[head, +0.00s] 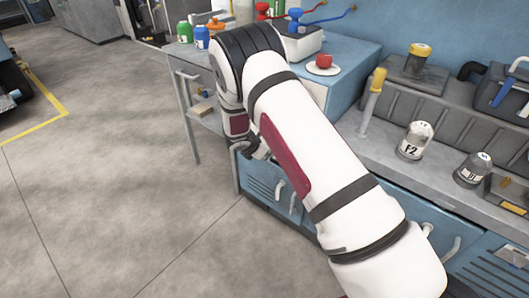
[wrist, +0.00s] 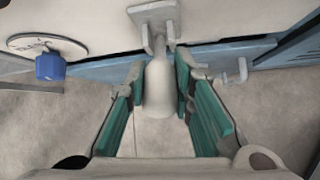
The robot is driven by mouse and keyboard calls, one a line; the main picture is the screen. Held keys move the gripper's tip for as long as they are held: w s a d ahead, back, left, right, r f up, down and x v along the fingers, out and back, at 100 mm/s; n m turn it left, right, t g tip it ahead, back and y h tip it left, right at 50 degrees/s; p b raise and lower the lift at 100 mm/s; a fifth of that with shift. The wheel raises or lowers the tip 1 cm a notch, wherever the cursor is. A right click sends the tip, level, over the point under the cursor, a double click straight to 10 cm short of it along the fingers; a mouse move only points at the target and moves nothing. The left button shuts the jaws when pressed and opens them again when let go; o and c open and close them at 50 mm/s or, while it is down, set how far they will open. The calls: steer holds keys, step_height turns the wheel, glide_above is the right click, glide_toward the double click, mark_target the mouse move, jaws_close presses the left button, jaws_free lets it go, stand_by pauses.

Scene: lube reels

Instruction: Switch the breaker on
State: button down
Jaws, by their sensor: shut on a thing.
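In the wrist view, a pale grey lever (wrist: 157,98) with a rounded, thicker end sticks out from a bracket (wrist: 154,12) on a light panel. It looks like the breaker's handle, but no label on it can be read. My gripper (wrist: 166,82) has its green-lined fingers on either side of the lever and is shut on it. In the head view my white arm reaches down to the side of the blue cabinet (head: 345,75), and the arm hides the lever and most of the gripper.
A blue knob (wrist: 50,66) on a white labelled disc sits left of the lever in the wrist view. A red knob (head: 323,62) is on top of the blue cabinet. Bottles (head: 202,38) stand on a cart at the back left. The floor (head: 90,210) at left is clear.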

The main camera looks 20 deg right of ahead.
steer(key=c, duration=1.4)
jaws_free()
steer(key=shift+o, duration=0.2)
steer(key=shift+r, duration=0.1)
steer(key=v, duration=1.2)
